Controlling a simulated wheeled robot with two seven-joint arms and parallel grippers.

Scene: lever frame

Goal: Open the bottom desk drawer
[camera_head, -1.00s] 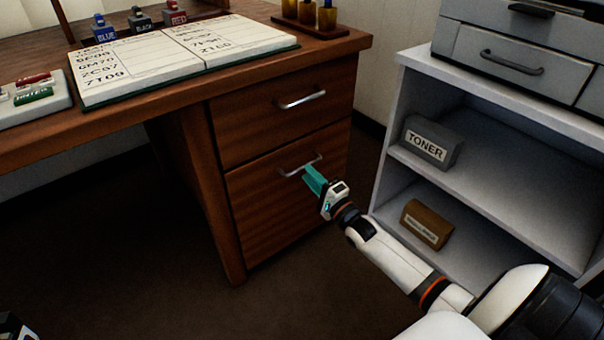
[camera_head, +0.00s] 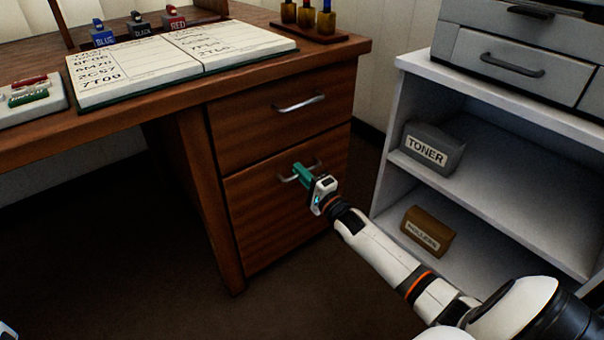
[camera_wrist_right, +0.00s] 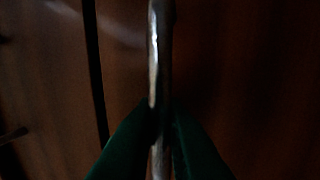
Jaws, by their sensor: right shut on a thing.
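The bottom desk drawer (camera_head: 275,215) is a wood front below the top drawer, and it looks flush with the desk. Its metal bar handle (camera_head: 287,179) is partly covered by my right gripper (camera_head: 300,172). The green fingers of that gripper are shut on the handle. In the right wrist view the handle (camera_wrist_right: 160,55) runs upright through the middle, with the green fingertips (camera_wrist_right: 160,125) on either side of it. My left gripper does not show clearly; only a small sliver of a white part is at the lower left corner.
The top drawer (camera_head: 280,112) is closed, with its own handle (camera_head: 300,104). A grey shelf unit (camera_head: 520,185) stands to the right, holding a toner box (camera_head: 432,148) and a brown box (camera_head: 427,230). The dark floor (camera_head: 200,310) before the desk is clear.

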